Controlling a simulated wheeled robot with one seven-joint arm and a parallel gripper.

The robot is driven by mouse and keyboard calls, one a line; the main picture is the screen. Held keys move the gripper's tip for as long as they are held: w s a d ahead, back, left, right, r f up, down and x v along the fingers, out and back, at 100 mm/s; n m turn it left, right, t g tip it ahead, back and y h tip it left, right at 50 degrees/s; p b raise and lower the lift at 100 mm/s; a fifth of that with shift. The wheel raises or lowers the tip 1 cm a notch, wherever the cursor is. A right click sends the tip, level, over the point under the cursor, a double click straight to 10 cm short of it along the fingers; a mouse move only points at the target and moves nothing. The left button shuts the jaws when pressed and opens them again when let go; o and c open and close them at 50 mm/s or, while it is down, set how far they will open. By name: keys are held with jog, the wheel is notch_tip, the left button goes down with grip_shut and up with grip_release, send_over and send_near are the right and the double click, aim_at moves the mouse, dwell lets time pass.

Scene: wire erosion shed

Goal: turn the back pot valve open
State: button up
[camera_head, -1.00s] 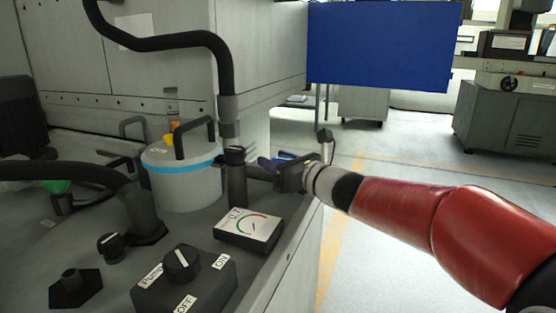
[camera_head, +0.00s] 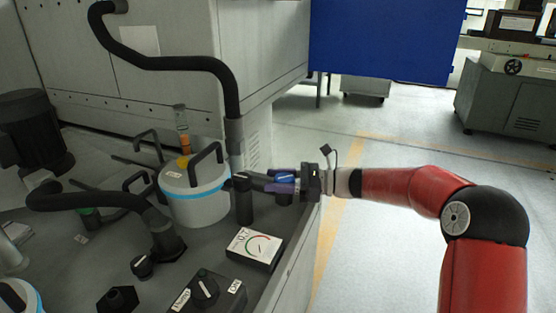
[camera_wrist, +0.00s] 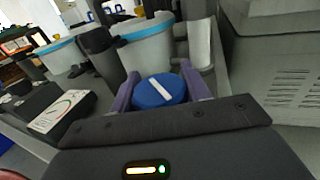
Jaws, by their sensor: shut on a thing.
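The back pot (camera_head: 194,205) is white with a blue band and a black handle, at the back of the bench top. A dark upright pipe (camera_head: 243,205) stands at its right, with a side branch toward my gripper. The valve is a blue round knob (camera_head: 285,176) with a white line on its face. In the wrist view the blue knob (camera_wrist: 160,91) sits between my purple fingers, its white line slanting from upper left to lower right. My gripper (camera_head: 284,182) is shut on this knob. The knob's underside is hidden.
A gauge box (camera_head: 254,249) and a black pump switch box (camera_head: 207,294) stand in front on the bench. A second pot (camera_head: 20,297) is at the lower left. A black hose (camera_head: 170,63) arches above. Open floor (camera_head: 390,140) lies to the right.

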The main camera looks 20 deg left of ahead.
jog(key=n+g+h+p, duration=0.1)
jog(key=n+g, duration=0.1)
jog(key=n+g+h+p, duration=0.1)
jog(key=g, duration=0.2)
jog(key=shift+s+n, duration=0.2)
jog(key=shift+n, duration=0.2)
jog(key=n+g+h, duration=0.3)
jog(key=g, duration=0.1)
jog(key=shift+s+d+f, duration=0.1)
jog(key=shift+s+d, duration=0.05)
jog(key=shift+d, duration=0.1)
jog(key=shift+s+d+n+g+h, duration=0.1)
jog(key=shift+n+g+h, duration=0.8)
jog(key=shift+h, duration=0.4)
jog(key=shift+n+h, duration=0.3)
jog(key=o, duration=1)
